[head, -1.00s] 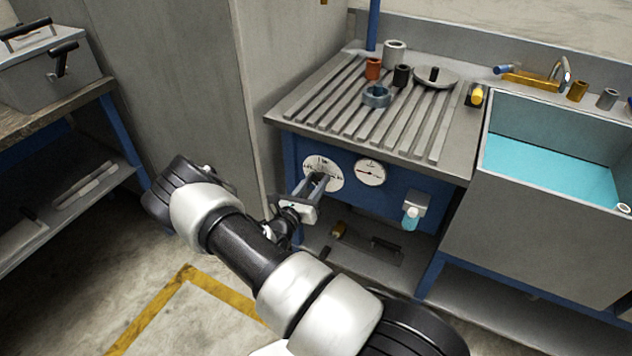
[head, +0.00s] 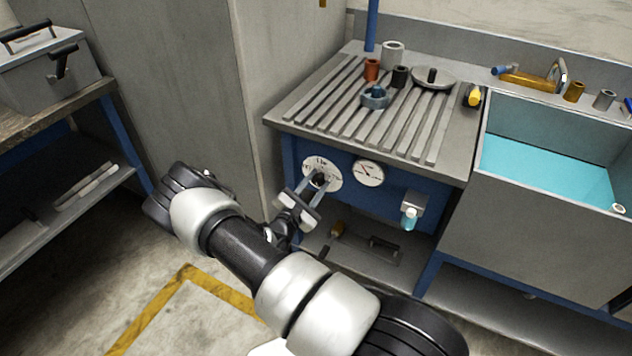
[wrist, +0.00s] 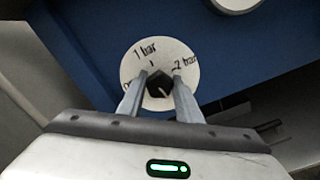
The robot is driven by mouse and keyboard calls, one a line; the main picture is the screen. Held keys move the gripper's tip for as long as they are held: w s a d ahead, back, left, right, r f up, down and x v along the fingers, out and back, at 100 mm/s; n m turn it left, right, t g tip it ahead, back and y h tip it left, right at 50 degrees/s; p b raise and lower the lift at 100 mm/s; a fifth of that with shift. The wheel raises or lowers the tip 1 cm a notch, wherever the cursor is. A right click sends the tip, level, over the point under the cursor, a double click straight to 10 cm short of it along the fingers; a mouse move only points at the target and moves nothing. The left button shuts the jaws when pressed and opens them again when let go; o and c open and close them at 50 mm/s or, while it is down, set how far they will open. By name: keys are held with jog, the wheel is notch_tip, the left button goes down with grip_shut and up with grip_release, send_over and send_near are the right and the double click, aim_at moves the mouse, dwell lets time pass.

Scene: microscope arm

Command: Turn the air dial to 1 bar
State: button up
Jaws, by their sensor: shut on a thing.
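The air dial (head: 309,178) is a white disc with a black knob (wrist: 158,82) on the blue front panel under the slatted bench top. In the wrist view the dial face (wrist: 171,48) shows "1 bar" at upper left, "2 bar" at right and a partly hidden mark at left. My gripper (wrist: 159,86) is shut on the knob, one finger on each side; the head view also shows my gripper (head: 318,185) at the dial. I cannot tell clearly where the knob points.
A round white gauge (head: 369,173) with a needle sits right of the dial. A grey bracket with a light blue bottle (head: 409,218) hangs further right. A sink basin (head: 470,225) stands to the right. A shelf with small items (head: 375,250) lies below the panel.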

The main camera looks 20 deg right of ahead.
jog(key=m, duration=0.5)
jog(key=shift+f+m+p, duration=0.1)
jog(key=shift+m+p, duration=0.3)
dwell(0.4)
jog(key=o, duration=1)
jog(key=shift+o, duration=0.2)
jog(key=p+v, duration=0.1)
jog(key=v, duration=1.6)
jog(key=shift+s, duration=0.25)
jog(key=shift+a, duration=0.1)
